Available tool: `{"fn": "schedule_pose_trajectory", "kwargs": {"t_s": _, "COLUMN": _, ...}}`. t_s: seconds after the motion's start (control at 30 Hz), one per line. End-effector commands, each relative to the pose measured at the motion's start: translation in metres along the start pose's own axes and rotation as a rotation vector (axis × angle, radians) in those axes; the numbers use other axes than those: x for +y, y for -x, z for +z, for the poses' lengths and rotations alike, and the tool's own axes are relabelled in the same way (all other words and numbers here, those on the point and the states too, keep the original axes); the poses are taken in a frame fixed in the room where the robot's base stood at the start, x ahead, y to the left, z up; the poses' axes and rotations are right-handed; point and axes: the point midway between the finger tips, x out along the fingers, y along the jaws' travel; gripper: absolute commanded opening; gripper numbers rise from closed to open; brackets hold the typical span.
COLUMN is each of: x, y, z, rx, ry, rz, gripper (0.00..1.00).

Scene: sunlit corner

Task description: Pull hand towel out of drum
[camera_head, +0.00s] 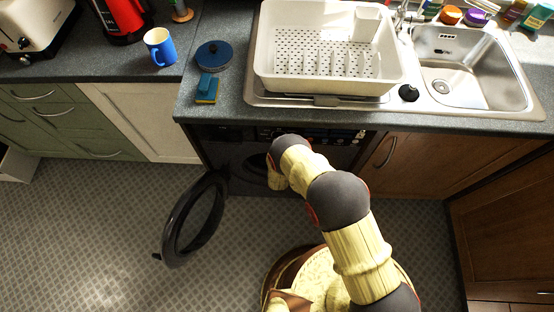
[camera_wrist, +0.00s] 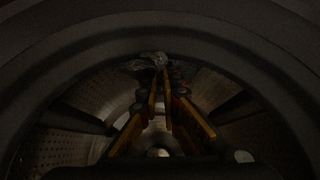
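The washing machine's drum (camera_wrist: 95,95) fills the dark wrist view, with its perforated wall around my gripper. My gripper (camera_wrist: 160,82) reaches into it, and its two yellowish fingers run close together towards the tips with a narrow gap. A small crumpled greyish cloth, seemingly the hand towel (camera_wrist: 150,60), shows at the fingertips. It is too dark to tell whether the fingers hold it. In the head view, the open round door (camera_head: 176,226) stands to the left of my arm. My gripper and the towel are hidden there.
The counter (camera_head: 226,113) overhangs the machine, with a white dish rack (camera_head: 262,62) and sink (camera_head: 462,65) on it. A brown cabinet (camera_head: 510,225) stands at right. A round wooden-toned shape at the bottom is my base. Floor at left is free.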

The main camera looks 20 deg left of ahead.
Motion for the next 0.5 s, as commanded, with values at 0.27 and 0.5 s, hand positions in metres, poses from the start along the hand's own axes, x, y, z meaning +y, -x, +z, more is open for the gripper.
{"fn": "schedule_pose_trajectory", "kwargs": {"t_s": 0.27, "x": 0.000, "y": 0.026, "z": 0.034, "rx": -0.009, "ry": 0.005, "rz": 0.001, "gripper": 0.00}}
{"fn": "schedule_pose_trajectory", "kwargs": {"t_s": 0.5, "x": 0.000, "y": 0.047, "z": 0.061, "rx": -0.012, "ry": 0.006, "rz": 0.002, "gripper": 0.00}}
